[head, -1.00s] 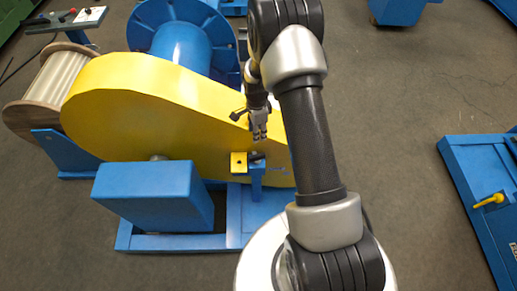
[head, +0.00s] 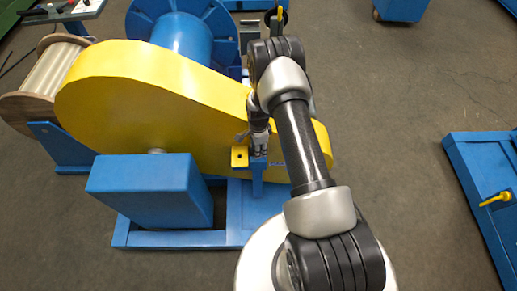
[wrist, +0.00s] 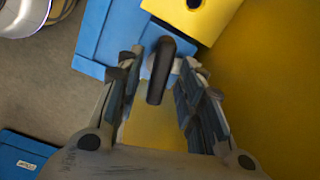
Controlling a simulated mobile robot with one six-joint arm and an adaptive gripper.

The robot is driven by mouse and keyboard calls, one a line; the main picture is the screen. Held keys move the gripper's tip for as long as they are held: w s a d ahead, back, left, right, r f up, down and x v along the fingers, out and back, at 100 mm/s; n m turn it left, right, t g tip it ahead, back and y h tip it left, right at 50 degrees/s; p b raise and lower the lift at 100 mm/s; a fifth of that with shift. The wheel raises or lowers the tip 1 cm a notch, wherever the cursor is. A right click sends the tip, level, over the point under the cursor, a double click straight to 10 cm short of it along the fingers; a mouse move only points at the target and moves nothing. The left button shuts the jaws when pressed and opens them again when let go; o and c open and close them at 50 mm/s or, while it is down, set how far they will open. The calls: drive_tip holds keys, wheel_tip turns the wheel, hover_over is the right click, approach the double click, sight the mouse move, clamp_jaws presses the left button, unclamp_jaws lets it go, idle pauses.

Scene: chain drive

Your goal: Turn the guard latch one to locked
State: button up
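The guard latch has a dark rounded handle (wrist: 160,72), seen in the wrist view between my gripper's fingers. My gripper (wrist: 158,85) is open, with one finger on each side of the handle and visible gaps beside it. In the head view my gripper (head: 259,150) points down at the latch in front of the yellow guard (head: 130,100). The latch handle is mostly hidden there by the gripper. A yellow plate with a dark hole (head: 239,157) sits just left of the latch, and it also shows in the wrist view (wrist: 215,12). The blue bracket (head: 257,182) stands below the latch.
A blue box (head: 150,190) stands in front of the guard, on the left. A cable reel (head: 50,75) and a blue drum (head: 180,40) are behind it. A blue frame with a yellow handle (head: 495,200) is at the right. Floor between is clear.

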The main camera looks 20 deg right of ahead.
drive_tip(key=shift+f, duration=0.1)
drive_tip(key=shift+c, duration=0.4)
clamp_jaws()
